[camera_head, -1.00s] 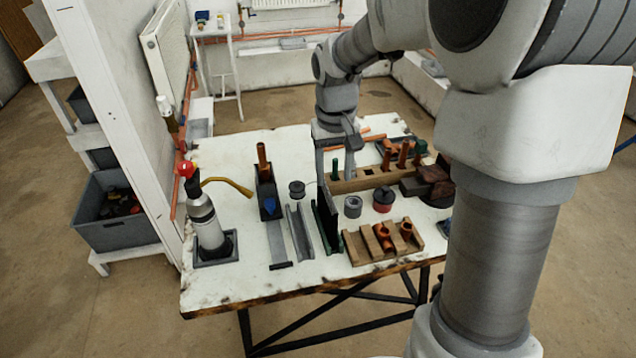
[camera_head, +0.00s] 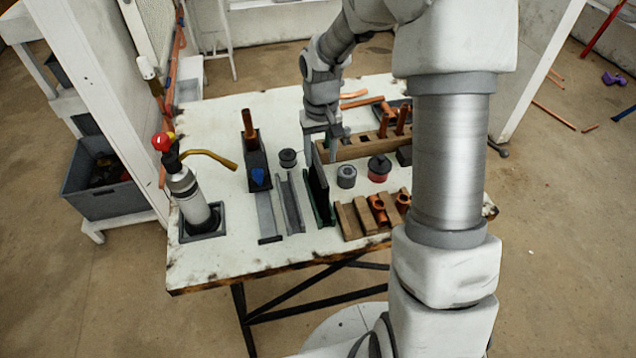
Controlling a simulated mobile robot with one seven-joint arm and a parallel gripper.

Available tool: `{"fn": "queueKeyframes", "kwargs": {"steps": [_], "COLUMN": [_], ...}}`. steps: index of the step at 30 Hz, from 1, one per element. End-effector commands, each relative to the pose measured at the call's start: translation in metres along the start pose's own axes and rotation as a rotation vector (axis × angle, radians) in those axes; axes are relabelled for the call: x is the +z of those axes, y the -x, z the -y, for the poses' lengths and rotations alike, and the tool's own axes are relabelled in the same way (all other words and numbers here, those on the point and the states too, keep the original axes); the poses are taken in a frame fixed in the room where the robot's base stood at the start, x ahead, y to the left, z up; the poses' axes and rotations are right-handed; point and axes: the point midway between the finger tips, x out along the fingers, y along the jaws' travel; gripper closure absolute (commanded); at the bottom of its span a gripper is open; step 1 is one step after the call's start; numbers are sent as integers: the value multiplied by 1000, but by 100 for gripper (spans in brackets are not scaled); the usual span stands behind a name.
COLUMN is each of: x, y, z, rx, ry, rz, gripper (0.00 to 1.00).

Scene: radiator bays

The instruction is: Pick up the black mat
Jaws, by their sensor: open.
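The black mat (camera_head: 317,180) stands on edge as a thin dark sheet in a narrow green rack (camera_head: 331,215) near the middle of the worktable. My gripper (camera_head: 321,153) points down over the mat's far, upper end. Its jaws are open, with one finger to the left and one to the right of the mat's top edge. I cannot tell whether either finger touches the mat.
Grey channels (camera_head: 291,205) stand close left of the rack. A wooden block with copper fittings (camera_head: 374,213), a grey cylinder (camera_head: 346,177) and a red-black tin (camera_head: 379,168) are close right. A gas torch (camera_head: 190,196) stands at the table's left.

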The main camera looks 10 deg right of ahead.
Motion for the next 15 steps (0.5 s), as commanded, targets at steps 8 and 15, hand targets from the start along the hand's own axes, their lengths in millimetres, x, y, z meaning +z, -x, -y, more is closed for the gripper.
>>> {"fn": "queueKeyframes", "kwargs": {"steps": [8,15], "x": [0,6], "y": [-40,-62], "z": [1,5], "rx": [0,0], "ry": [1,2], "rz": [1,4], "gripper": [45,45]}}
